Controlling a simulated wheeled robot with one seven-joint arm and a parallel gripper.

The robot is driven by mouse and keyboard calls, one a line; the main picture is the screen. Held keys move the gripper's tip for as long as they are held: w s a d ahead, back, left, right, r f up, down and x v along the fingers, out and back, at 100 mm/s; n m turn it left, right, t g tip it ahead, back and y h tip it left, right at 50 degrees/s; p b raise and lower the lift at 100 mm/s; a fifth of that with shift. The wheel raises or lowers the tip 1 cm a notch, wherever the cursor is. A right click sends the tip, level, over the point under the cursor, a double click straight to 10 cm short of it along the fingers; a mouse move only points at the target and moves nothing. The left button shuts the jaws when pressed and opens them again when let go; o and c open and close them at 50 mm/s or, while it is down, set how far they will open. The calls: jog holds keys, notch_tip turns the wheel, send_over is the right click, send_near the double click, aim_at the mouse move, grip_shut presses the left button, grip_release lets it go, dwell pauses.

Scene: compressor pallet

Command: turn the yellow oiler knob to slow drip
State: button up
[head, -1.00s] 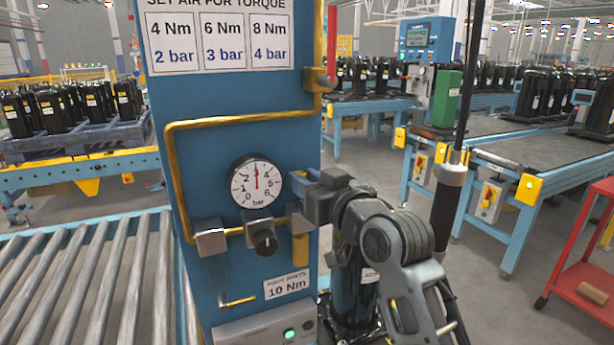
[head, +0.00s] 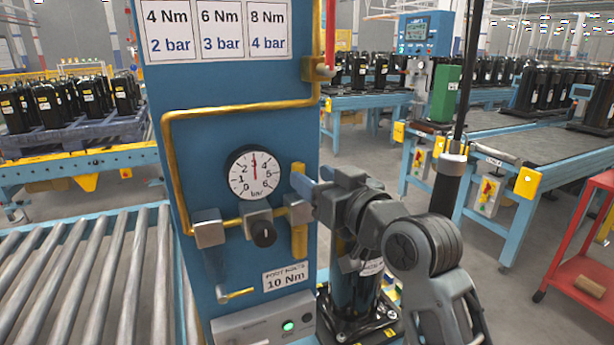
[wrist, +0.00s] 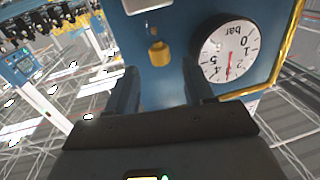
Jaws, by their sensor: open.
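The yellow oiler knob (wrist: 159,53) stands out from the blue panel in the wrist view, between and just beyond my two finger tips. In the head view a yellow upright piece (head: 298,176), which looks like the same knob, shows above the oiler's grey block (head: 299,211). A yellow bowl (head: 300,241) hangs below that block. My gripper (head: 307,184) reaches in from the right, open and empty, its fingers partly covering this area. The wrist view also shows my gripper (wrist: 160,78) open. I cannot see any finger touching the knob.
A round bar gauge (head: 255,173) sits left of the oiler, with a black regulator knob (head: 263,233) below it. A yellow pipe (head: 235,111) runs around the gauge. A black compressor (head: 352,290) stands beneath my arm. A roller conveyor (head: 90,270) lies at left.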

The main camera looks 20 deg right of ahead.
jog(key=shift+s+d, duration=0.15)
jog(key=shift+s, duration=0.9)
jog(key=shift+s+d, duration=0.15)
jog(key=shift+s, duration=0.85)
jog(key=s+f+m+g+h, duration=0.1)
jog(key=s+f+m+h, duration=0.15)
jog(key=s+f, duration=1.45)
jog(key=s+a+f+n+g, duration=0.1)
jog(key=s+g, duration=0.1)
jog(key=s, duration=2.3)
jog(key=shift+f, duration=0.3)
jog(key=shift+a, duration=0.1)
